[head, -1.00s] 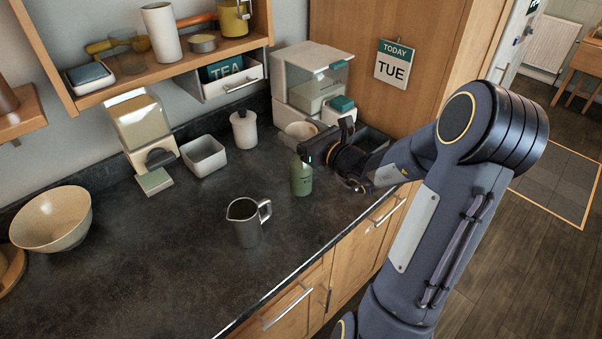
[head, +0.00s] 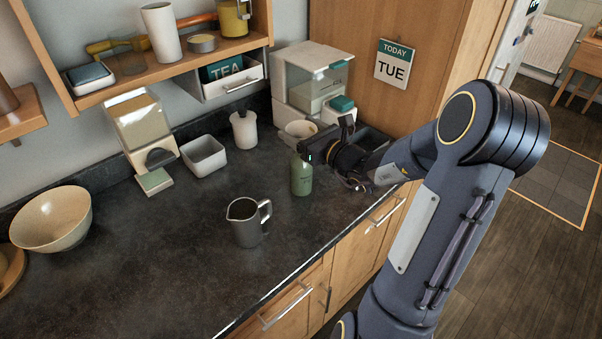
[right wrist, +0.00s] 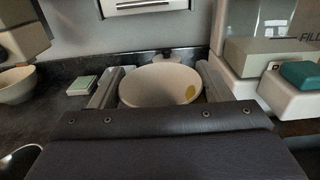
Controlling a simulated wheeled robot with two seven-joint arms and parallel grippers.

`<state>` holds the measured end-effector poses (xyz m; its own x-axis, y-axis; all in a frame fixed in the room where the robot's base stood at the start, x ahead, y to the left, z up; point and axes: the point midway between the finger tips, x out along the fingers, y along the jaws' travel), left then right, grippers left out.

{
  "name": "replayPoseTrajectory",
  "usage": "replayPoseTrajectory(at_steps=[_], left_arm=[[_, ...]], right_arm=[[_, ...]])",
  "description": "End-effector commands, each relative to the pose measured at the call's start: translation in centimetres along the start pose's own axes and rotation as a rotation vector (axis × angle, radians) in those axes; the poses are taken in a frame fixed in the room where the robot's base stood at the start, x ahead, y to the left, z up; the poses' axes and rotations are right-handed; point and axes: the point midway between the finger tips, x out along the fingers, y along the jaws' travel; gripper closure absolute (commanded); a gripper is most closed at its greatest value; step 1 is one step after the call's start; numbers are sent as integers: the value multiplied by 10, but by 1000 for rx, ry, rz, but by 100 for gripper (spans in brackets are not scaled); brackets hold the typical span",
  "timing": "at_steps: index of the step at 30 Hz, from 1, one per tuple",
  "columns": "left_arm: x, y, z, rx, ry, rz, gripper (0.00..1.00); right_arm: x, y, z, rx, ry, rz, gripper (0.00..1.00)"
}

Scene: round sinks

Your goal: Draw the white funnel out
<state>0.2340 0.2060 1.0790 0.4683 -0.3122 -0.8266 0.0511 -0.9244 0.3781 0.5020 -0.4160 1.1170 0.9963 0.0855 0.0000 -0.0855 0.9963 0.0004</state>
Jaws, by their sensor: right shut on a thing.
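The white funnel (head: 298,129) shows in the head view as a pale round mouth just behind my right gripper (head: 312,138), above the green bottle (head: 302,179). In the right wrist view the funnel (right wrist: 158,86) is a wide cream-white cone with a yellowish patch inside its rim. My right gripper (right wrist: 160,90) has one finger on each side of it and is shut on it. The bottle stands upright on the counter. Its neck and the funnel's stem are hidden by the gripper, so I cannot tell whether they still meet. My left gripper is not in view.
A grey metal jug (head: 246,224) stands on the dark counter (head: 140,260) in front of the bottle. A white dispenser (head: 296,78) is behind the gripper. A white tub (head: 204,157) and a white jar (head: 244,130) stand at the back. The counter's left middle is clear.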

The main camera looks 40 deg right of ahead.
Motion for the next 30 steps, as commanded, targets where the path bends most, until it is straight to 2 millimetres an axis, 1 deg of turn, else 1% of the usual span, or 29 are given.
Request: replayPoseTrajectory(at_steps=[5, 30], left_arm=[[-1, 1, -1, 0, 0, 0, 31], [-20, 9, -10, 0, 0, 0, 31]], right_arm=[[0, 0, 2, 0, 0, 0, 65], [0, 0, 36, -1, -1, 0, 65]])
